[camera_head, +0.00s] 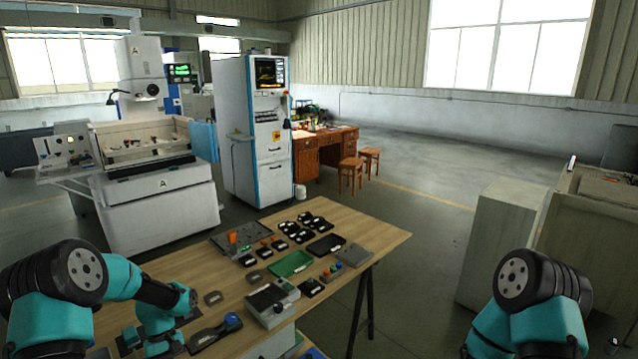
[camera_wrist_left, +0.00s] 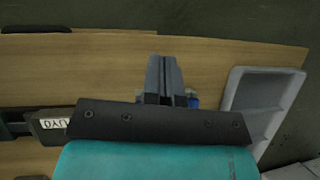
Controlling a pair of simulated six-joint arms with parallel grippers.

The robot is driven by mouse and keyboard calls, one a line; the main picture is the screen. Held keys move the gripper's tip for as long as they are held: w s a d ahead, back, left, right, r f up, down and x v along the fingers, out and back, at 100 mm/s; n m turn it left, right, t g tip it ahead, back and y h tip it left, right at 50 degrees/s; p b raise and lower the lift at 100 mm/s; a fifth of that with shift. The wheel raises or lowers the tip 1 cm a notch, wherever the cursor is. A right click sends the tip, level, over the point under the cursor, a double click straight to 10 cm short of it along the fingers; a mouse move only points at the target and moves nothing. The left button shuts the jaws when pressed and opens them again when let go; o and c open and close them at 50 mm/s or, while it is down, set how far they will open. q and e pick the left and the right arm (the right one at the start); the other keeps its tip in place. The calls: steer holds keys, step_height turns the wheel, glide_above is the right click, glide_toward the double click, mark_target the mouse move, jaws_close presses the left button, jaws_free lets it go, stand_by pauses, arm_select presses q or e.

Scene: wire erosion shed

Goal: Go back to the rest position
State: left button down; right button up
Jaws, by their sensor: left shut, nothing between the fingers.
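My left arm (camera_head: 155,315) comes in from the left in the head view and folds down over the front left of the wooden table (camera_head: 375,230). My left gripper shows in the left wrist view (camera_wrist_left: 163,75), its two grey fingers together with nothing between them, above the wooden tabletop (camera_wrist_left: 70,70). My right arm (camera_head: 530,300) shows only its upper links at the lower right, clear of the table; its gripper is out of view.
A green tray (camera_head: 291,264), a grey box (camera_head: 272,303), a blue-knobbed black tool (camera_head: 215,332) and several small black parts lie on the table. In the left wrist view, a grey tray (camera_wrist_left: 262,98) lies right of the fingers and a labelled part (camera_wrist_left: 52,124) left.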

arm_select(q)
steer(key=s+d+f+m+t, duration=0.3)
steer(key=s+d+f, duration=0.3)
steer(key=s+d, duration=0.3)
steer(key=s+d+f+m+t, duration=0.3)
steer(key=s+d+f, duration=0.4)
steer(key=s+d, duration=0.2)
steer(key=shift+d+h, duration=0.25)
steer(key=shift+h, duration=0.15)
steer(key=c, duration=1.9)
jaws_free()
steer(key=shift+w, duration=0.1)
